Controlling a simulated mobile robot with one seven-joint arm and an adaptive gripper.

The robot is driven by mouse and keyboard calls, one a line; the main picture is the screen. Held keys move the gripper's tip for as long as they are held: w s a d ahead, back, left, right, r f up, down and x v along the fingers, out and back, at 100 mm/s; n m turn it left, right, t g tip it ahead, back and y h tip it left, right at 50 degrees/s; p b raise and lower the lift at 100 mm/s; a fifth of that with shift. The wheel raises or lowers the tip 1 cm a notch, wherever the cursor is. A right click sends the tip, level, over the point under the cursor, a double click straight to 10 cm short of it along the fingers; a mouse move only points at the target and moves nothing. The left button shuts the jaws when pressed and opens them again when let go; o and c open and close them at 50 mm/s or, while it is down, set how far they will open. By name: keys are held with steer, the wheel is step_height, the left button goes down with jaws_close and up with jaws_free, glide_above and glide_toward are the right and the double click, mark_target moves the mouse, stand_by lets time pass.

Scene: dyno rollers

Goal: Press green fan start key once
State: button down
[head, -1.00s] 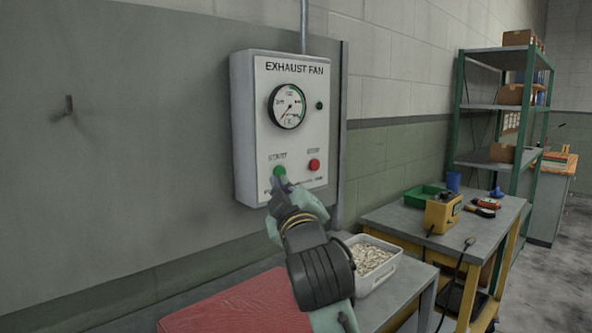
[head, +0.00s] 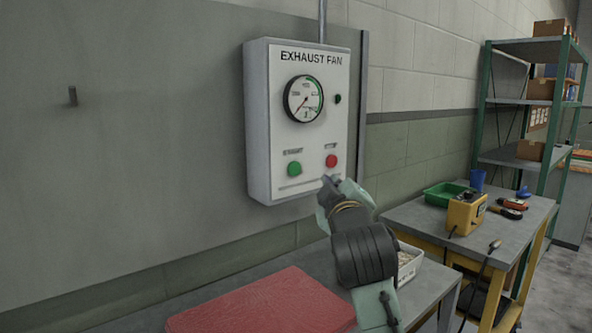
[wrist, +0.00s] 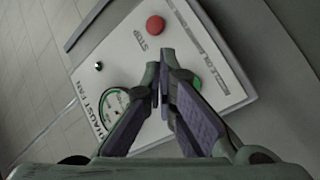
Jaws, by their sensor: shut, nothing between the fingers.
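The green start key (head: 294,169) is on the lower left of the white exhaust fan box (head: 258,125). The red stop key (head: 331,161) is to its right. My gripper (head: 330,181) is in front of the box's lower right, just below the red key in the picture, and right of the green key. It is shut and empty. In the wrist view the fingertips (wrist: 167,52) point at the panel between the red key (wrist: 156,25) and the green key (wrist: 194,84), which is partly hidden behind a finger. I see no contact with either key.
The box carries a round gauge (head: 303,99) and a small dark lamp (head: 338,99). Below are a red mat (head: 265,305) and a white bin (head: 409,266) on a bench. A second bench with a yellow device (head: 466,213) and a shelf stand right.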

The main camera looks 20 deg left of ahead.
steer(key=w+a, duration=0.4)
steer(key=a, duration=0.2)
steer(key=shift+p, duration=0.3)
steer(key=shift+w+a, duration=0.1)
steer(key=shift+a, duration=0.05)
stand_by(1.1)
steer(key=shift+w+a, duration=0.15)
steer(key=shift+a, duration=0.1)
steer(key=shift+w+a+p, duration=0.2)
steer(key=shift+a+p, duration=0.1)
stand_by(0.7)
steer(key=shift+s+d, duration=0.1)
steer(key=shift+d, duration=0.05)
steer(key=shift+s+d, duration=0.35)
steer(key=shift+d, duration=0.15)
steer(key=s+d, duration=0.2)
steer(key=d, duration=0.2)
steer(key=shift+s+d, duration=0.1)
steer(key=shift+s, duration=0.3)
